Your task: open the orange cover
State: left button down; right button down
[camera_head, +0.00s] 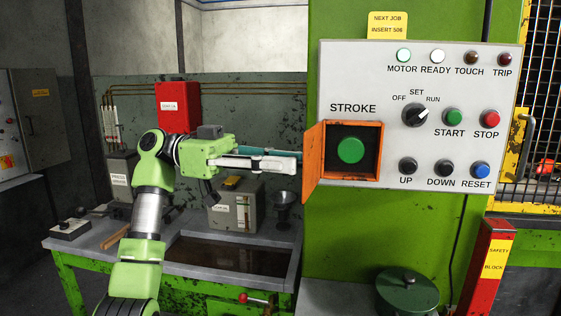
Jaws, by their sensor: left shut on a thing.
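The orange cover (313,163) is on the white control panel (450,135), under the word STROKE. Its door stands swung out to the left, and the orange frame (369,179) around the green button (350,150) is open to the front. My left gripper (297,158) reaches in from the left at the cover's left edge. It is shut on the orange cover; the exact contact at the fingertips is partly hidden. My right gripper is not in view.
The panel has several knobs and buttons right of the cover, including a selector knob (414,115). A grey bench (120,229) stands below my left arm. A red safety block (485,265) stands at the lower right.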

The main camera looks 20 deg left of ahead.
pick_arm(q)
jog(key=c, duration=1.9)
grip_release()
jog(key=shift+d, duration=0.15)
jog(key=a, duration=1.2)
jog(key=shift+w, duration=0.2)
